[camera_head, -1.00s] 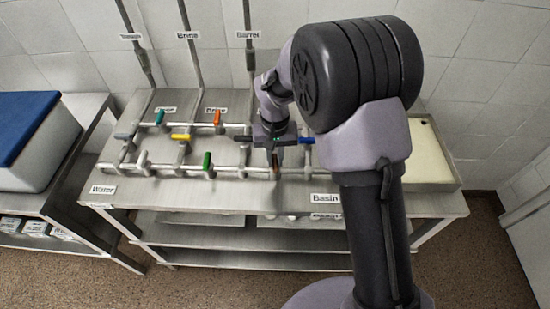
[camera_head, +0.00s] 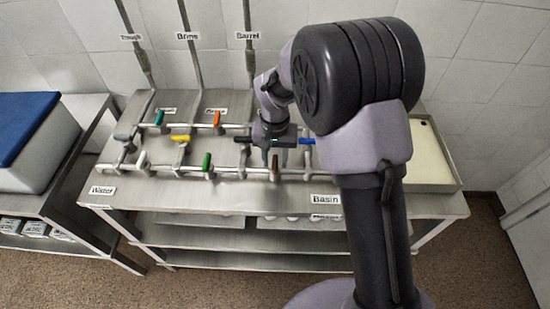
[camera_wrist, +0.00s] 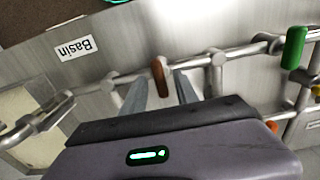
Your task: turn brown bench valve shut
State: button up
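The brown bench valve handle (camera_head: 275,164) sits on the front pipe of the bench, above the Basin label. In the wrist view the brown handle (camera_wrist: 159,76) lies crosswise to its pipe. My gripper (camera_head: 275,158) is above and around the handle in the head view. In the wrist view my gripper (camera_wrist: 160,80) is open, with one finger on each side of the handle and a gap showing on both sides. Whether the fingertips reach as low as the handle is hard to tell.
A green handle (camera_head: 207,161) is left of the brown one on the same pipe. A blue handle (camera_head: 306,141) and a black handle (camera_head: 243,139) are close behind. The Basin label (camera_head: 325,199) marks the front edge. A pale basin (camera_head: 428,160) is at right.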

aim_at(275, 162)
notch_tip(275, 162, up, 17)
jog(key=p, duration=0.5)
jog(key=shift+r, duration=0.2)
